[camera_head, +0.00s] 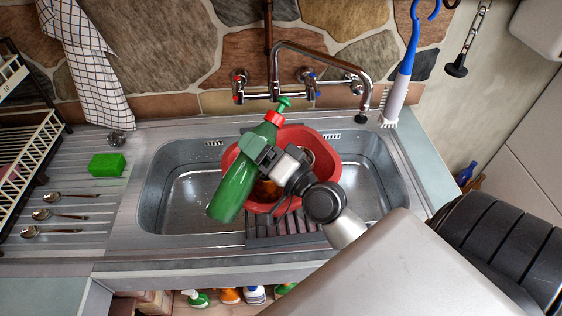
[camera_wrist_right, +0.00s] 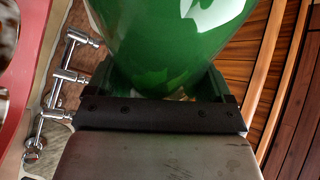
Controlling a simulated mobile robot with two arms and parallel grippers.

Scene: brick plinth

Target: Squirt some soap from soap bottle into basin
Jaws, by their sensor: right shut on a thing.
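The green soap bottle (camera_head: 233,188) has a red collar and a green pump top. My right gripper (camera_head: 257,153) is shut around its body and holds it tilted, with the pump end toward the tap and the base toward the lower left. In the right wrist view the bottle (camera_wrist_right: 170,40) fills the space between the fingers. The red basin (camera_head: 325,147) is at the sink, behind and to the right of the bottle. The bottle and my right arm cover part of it. Brownish items show inside, partly hidden. My left gripper is not in view.
A steel sink (camera_head: 180,185) surrounds the basin, with a tap (camera_head: 320,53) behind it. A green sponge (camera_head: 107,164) and several spoons (camera_head: 60,214) lie on the left drainer. A blue and white brush (camera_head: 402,80) is at the back right. A dish rack (camera_head: 30,150) stands far left.

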